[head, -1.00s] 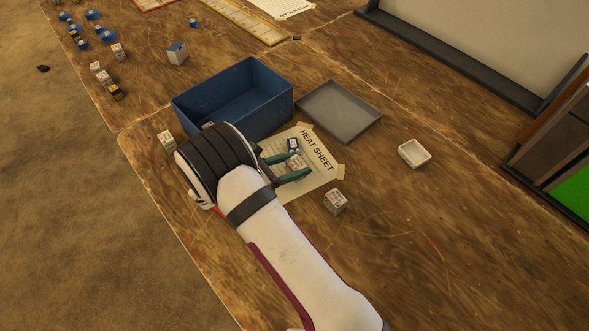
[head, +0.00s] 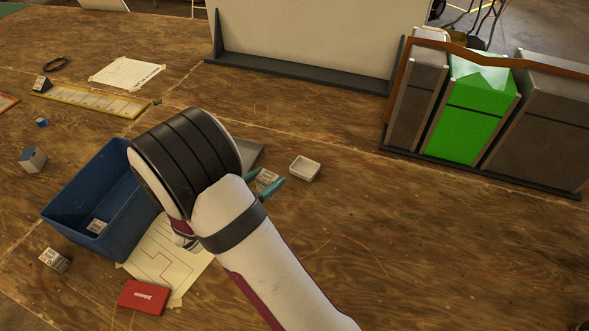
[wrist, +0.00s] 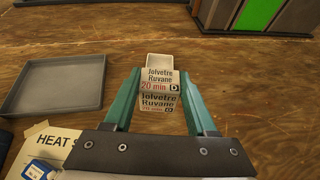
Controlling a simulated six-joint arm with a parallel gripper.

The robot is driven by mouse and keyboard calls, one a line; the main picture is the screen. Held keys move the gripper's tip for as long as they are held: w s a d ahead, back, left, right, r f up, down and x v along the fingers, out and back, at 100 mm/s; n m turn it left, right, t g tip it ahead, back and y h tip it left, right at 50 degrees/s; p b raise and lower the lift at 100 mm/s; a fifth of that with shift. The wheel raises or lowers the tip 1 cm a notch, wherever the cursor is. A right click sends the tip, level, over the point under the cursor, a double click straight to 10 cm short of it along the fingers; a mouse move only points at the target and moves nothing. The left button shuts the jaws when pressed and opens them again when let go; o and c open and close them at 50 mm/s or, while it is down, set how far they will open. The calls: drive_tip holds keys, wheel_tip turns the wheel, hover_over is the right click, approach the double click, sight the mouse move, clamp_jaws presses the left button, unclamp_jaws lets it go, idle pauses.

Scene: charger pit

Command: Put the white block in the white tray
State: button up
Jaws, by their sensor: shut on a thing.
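My gripper (wrist: 162,103) is shut on a white block (wrist: 160,92) printed "Jolvefre Ruvane, 20 min, D". In the head view the block (head: 266,178) shows between the green fingers (head: 266,184), partly hidden by them. The small white tray (head: 304,168) sits on the wooden table, just beyond and to the right of the gripper. In the wrist view the tray (wrist: 160,60) shows just past the block, which hides its near part. The visible part of the tray looks empty. The height of the block above the table is hard to tell.
A grey tray (wrist: 58,83) lies left of the fingers. A blue bin (head: 130,220) holds another white block (head: 97,226), and one more block (head: 54,260) stands beside it. A heat sheet (head: 165,248) and a red box (head: 145,297) lie nearby. The table right of the white tray is clear.

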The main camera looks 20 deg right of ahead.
drive_tip(key=d+m+g+h, duration=0.1)
drive_tip(key=d+m+g, duration=0.1)
drive_tip(key=d, duration=2)
hover_over(303, 172)
drive_tip(key=f, duration=0.5)
drive_tip(key=shift+s+d+f, duration=0.3)
drive_tip(key=shift+d+f, duration=0.1)
drive_tip(key=f, duration=0.3)
drive_tip(key=shift+w+a+f+g, duration=0.3)
drive_tip(key=shift+w+f, duration=0.05)
drive_tip(key=shift+f, duration=0.4)
drive_tip(key=o, duration=1.4)
drive_tip(key=shift+f, duration=0.1)
drive_tip(key=shift+c, duration=0.2)
